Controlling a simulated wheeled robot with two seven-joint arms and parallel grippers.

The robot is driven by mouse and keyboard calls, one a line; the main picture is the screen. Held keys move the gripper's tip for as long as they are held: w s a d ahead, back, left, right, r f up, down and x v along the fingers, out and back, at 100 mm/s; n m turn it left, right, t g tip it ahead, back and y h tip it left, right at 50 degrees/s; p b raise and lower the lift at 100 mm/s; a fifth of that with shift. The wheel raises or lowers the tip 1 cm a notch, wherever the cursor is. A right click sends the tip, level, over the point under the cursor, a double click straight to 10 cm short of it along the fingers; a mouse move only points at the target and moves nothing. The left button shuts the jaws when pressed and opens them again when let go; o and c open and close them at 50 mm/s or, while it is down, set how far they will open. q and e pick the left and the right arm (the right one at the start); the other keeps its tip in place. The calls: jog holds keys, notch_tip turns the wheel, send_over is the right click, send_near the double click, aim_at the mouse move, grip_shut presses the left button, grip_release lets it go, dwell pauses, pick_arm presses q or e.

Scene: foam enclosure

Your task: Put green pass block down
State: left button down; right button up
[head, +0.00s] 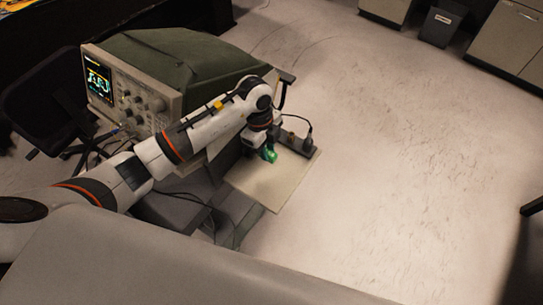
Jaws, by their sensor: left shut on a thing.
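The green pass block (271,156) is small and bright green, and shows just beyond the tip of my left gripper (266,149). The left gripper points down and is shut on the block. They are over a pale board (268,188), near its far side. I cannot tell whether the block touches the board. The fingers are small and partly dark in this view. My right gripper is not in view.
An oscilloscope (131,95) with a green cover (185,58) stands left of the board, close to my left arm. A dark strip with a cable (297,142) lies along the board's far edge. Open floor (420,160) extends to the right. Cabinets (512,42) and a bin (440,25) stand far off.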

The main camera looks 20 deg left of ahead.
aim_at(269, 171)
pick_arm(q)
notch_tip(269, 171, down, 7)
jog(key=shift+r, duration=0.1)
jog(key=shift+f, duration=0.25)
jog(key=shift+f, duration=0.15)
jog(key=c, duration=1.3)
grip_release()
jog(key=shift+o, duration=0.2)
jog(key=shift+r+p, duration=0.3)
jog(key=r, duration=0.4)
jog(key=a+r+b, duration=0.1)
jog(key=r, duration=0.6)
jog(key=shift+w+a+r, duration=0.25)
jog(key=shift+a+r, duration=0.1)
